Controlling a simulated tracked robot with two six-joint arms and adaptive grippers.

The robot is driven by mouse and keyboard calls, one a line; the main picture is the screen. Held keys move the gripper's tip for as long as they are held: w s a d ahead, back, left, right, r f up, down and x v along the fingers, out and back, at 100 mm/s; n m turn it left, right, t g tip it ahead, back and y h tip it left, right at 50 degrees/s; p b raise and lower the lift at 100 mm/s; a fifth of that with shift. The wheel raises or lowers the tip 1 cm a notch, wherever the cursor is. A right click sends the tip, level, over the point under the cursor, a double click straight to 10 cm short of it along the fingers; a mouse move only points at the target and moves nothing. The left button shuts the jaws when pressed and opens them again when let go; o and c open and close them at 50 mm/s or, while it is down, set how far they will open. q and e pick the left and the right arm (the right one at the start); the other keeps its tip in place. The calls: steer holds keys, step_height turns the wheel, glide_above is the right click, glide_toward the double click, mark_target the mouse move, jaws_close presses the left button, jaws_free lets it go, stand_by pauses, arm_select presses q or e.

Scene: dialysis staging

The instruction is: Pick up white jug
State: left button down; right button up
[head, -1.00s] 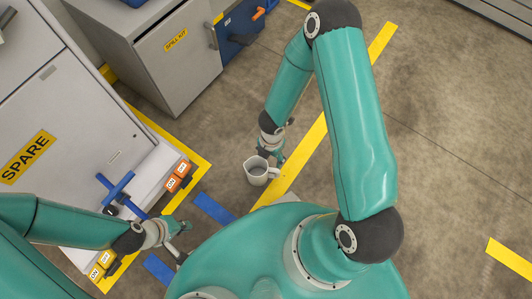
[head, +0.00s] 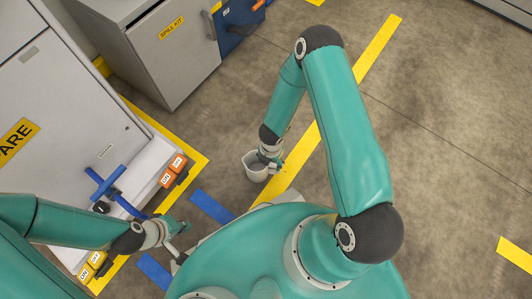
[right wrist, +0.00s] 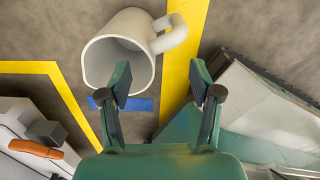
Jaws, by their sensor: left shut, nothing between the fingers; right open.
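The white jug (head: 252,171) stands on the floor beside the yellow floor line in the head view. In the right wrist view the jug (right wrist: 105,62) is at the top, its open mouth facing the camera and its handle (right wrist: 171,36) pointing right. My right gripper (head: 270,158) overlaps the jug's right rim in the head view. In the right wrist view the right gripper (right wrist: 163,88) is open and empty, with the handle beyond the gap between its fingers. I cannot tell whether it touches the jug. My left gripper (head: 181,238) is shut and empty, at lower left.
A grey cabinet marked SPILL KIT (head: 172,55) stands at the back. A machine (head: 65,110) with a blue handle (head: 107,184) and orange switches (head: 173,171) stands at left. Blue floor tape (head: 212,207) lies near the jug. Open floor (head: 440,140) lies to the right.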

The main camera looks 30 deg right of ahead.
step_height(320, 180, down, 4)
steer(key=shift+a+f+b, duration=0.1)
steer(key=shift+f+b, duration=0.15)
steer(key=shift+b, duration=0.65)
steer(key=shift+c, duration=0.3)
jaws_close()
